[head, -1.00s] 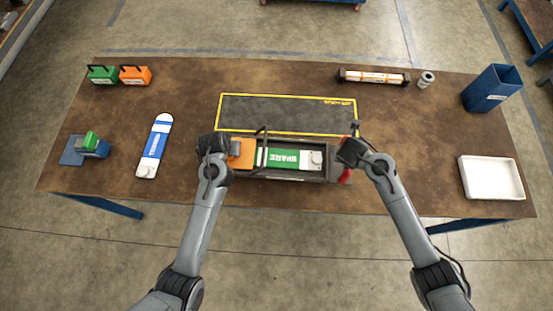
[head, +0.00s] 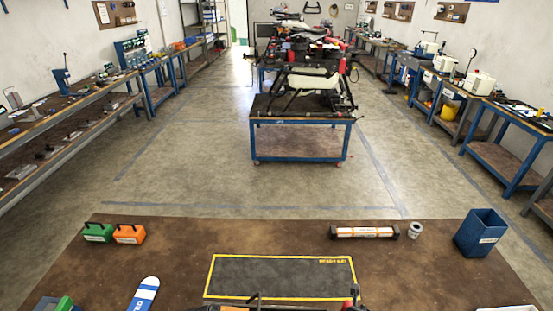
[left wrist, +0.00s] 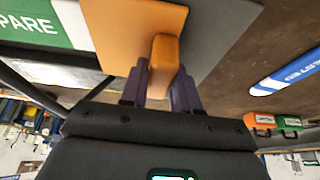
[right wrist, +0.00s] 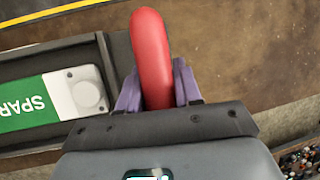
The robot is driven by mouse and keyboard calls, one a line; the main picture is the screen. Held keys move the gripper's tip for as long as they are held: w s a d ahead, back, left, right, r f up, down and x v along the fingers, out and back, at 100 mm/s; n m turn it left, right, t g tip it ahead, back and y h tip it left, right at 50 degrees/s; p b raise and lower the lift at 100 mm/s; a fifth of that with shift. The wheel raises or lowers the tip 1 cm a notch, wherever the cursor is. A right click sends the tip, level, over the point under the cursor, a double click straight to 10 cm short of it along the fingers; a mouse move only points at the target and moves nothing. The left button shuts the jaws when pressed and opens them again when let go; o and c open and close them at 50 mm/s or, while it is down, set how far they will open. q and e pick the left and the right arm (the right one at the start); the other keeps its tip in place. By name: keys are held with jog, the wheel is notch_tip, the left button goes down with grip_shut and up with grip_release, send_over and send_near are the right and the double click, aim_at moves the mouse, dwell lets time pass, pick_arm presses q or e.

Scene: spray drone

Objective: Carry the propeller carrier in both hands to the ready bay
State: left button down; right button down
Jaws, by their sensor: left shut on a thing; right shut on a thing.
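The propeller carrier shows in the wrist views as a dark grey tray with a green-and-white "SPARE" item (right wrist: 40,104) lying in it. My left gripper (left wrist: 160,84) is shut on the carrier's orange handle (left wrist: 163,60). My right gripper (right wrist: 157,85) is shut on its red handle (right wrist: 150,45). The ready bay (head: 281,276) is a dark rectangle with a yellow outline on the brown table. In the head view only the top of the carrier reaches the lower edge, just in front of the bay; most of it is cut off. The bay's surface looks empty.
A green case (head: 98,233) and an orange case (head: 130,234) stand at the left back. A blue-and-white item (head: 145,292) lies left of the bay. An orange-and-white tube (head: 362,232), a small grey cylinder (head: 415,231) and a blue bin (head: 481,233) stand at the right back.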

pick_arm(q)
jog(key=shift+r, duration=0.2)
pick_arm(e)
jog(key=shift+r, duration=0.15)
